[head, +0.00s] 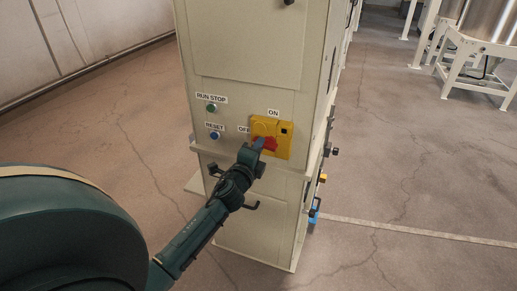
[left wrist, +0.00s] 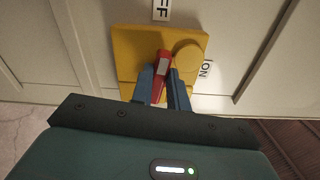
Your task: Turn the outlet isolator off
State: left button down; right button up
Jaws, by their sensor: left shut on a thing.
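The outlet isolator is a yellow plate (head: 285,147) on the front of a cream cabinet, with a red handle (head: 271,143). An ON label (head: 273,113) is above it and an OFF label (head: 244,129), partly covered, is to its left. My left gripper (head: 259,145) is at the plate and shut on the red handle. In the left wrist view the two fingers (left wrist: 166,88) stand either side of the red handle (left wrist: 162,66). There the handle lies roughly in line with the OFF label (left wrist: 161,10), slightly tilted. My right gripper is out of view.
A green RUN STOP button (head: 211,107) and a blue RESET button (head: 214,135) are left of the isolator. The cabinet (head: 260,50) has a ledge below and small fittings on its right side. White-legged steel tanks (head: 490,20) stand far right. The floor around is clear.

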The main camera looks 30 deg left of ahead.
pick_arm(q)
jog(key=shift+f+n, duration=0.15)
jog(key=shift+n, duration=0.65)
jog(key=c, duration=1.4)
grip_release()
jog(key=shift+o, duration=0.2)
jog(key=v, duration=1.3)
